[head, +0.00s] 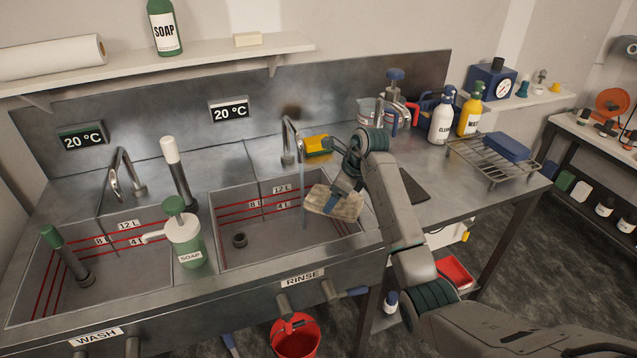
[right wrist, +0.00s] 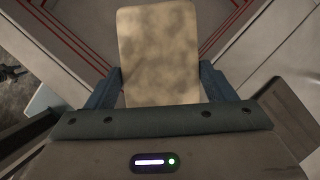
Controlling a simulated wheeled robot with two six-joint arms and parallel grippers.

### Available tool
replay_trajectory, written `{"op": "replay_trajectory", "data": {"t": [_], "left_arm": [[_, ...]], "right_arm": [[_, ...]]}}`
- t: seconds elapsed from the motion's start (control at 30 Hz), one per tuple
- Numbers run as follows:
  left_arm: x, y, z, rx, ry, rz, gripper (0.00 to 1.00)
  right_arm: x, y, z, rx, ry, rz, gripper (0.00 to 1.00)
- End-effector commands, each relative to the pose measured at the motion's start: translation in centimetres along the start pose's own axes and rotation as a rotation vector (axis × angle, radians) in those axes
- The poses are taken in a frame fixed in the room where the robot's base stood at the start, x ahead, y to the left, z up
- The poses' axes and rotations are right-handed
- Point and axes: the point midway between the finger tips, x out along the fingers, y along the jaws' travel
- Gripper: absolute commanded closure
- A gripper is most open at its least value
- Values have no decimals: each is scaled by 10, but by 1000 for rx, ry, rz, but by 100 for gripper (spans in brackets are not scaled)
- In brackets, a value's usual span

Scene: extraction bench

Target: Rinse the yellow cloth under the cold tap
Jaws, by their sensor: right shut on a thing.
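The cloth (head: 333,204) is pale yellow-beige with brownish grey stains; it also shows in the right wrist view (right wrist: 160,45). My right gripper (head: 346,192) is shut on one end of it and holds it flat over the right part of the rinse basin (head: 262,256). The rinse tap (head: 289,138) stands behind that basin, and a thin stream of water (head: 303,195) falls from it. The stream passes at the cloth's left edge; I cannot tell whether it touches. My left gripper is out of view.
A wash basin (head: 110,290) with its own tap (head: 118,170) lies to the left. A green soap pump (head: 186,240) stands on the divider. A yellow and green sponge (head: 318,147) is behind my right wrist. A wire rack (head: 490,160) stands on the right. A red bucket (head: 297,338) is below.

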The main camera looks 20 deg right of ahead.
Motion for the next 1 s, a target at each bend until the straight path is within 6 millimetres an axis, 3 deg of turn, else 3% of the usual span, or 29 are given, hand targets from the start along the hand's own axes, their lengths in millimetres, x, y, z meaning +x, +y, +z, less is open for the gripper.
{"op": "replay_trajectory", "data": {"t": [0.03, 0.43, 0.97, 1.0], "left_arm": [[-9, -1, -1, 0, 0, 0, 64], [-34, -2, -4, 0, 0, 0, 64], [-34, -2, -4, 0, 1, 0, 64], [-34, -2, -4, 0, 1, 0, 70]], "right_arm": [[-9, 3, 0, 0, 1, -1, 45], [-37, 22, -12, 0, 0, 0, 45], [-38, 24, -14, 0, 0, 1, 45], [-37, 24, -14, 0, 0, 1, 45]]}}
